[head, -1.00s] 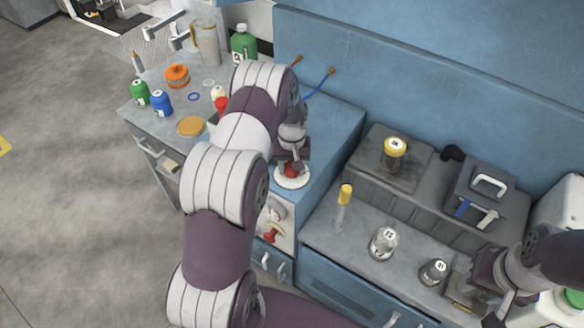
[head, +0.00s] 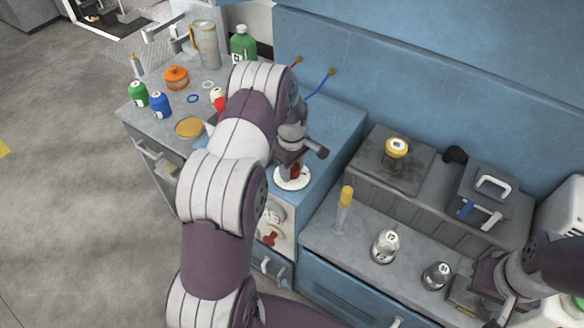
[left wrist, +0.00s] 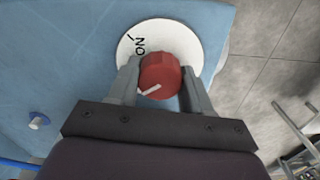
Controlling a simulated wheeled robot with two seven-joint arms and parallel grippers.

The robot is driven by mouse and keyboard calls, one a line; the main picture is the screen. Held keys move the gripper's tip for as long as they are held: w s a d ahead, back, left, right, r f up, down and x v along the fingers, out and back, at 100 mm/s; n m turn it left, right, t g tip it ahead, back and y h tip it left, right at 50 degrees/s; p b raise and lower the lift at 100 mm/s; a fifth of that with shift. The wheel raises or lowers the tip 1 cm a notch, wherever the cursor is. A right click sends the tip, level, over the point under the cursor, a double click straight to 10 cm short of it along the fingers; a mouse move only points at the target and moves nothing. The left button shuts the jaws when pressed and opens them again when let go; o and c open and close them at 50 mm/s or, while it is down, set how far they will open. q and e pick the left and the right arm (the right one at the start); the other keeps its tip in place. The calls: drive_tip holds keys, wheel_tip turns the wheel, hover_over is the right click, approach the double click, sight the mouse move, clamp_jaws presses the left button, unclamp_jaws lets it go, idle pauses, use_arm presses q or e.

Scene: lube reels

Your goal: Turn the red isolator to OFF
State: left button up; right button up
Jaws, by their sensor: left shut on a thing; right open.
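The red isolator knob (left wrist: 161,72) stands on a round white dial plate (left wrist: 171,36) on top of the blue cabinet. It also shows small in the head view (head: 295,172), on its white plate (head: 291,184). ON is printed on the plate beside a short mark. The white pointer line on the knob points down and left in the left wrist view, away from ON. No OFF label is visible. My left gripper (left wrist: 158,76) is shut on the knob, one finger on each side. My right gripper (head: 476,306) is open at the lower right, partly hidden.
A second red handle (head: 270,238) and a dial are on the cabinet's front. Bottles and an orange pot (head: 176,77) stand on the left bench. Silver-topped containers (head: 385,246) and a yellow-topped tube (head: 345,196) stand on the right bench. Blue and red cables rise behind the cabinet.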

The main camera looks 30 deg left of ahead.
use_arm(q)
drive_tip(key=shift+w+a+r+n, duration=0.1)
drive_tip(key=shift+w+r+n, duration=0.15)
drive_tip(key=shift+n, duration=0.65)
drive_tip(key=o, duration=1)
drive_tip(key=shift+o, duration=0.2)
drive_tip(key=shift+s, duration=0.15)
drive_tip(key=shift+r, duration=0.2)
wheel_tip(320, 180, up, 12)
drive_tip(key=b, duration=0.2)
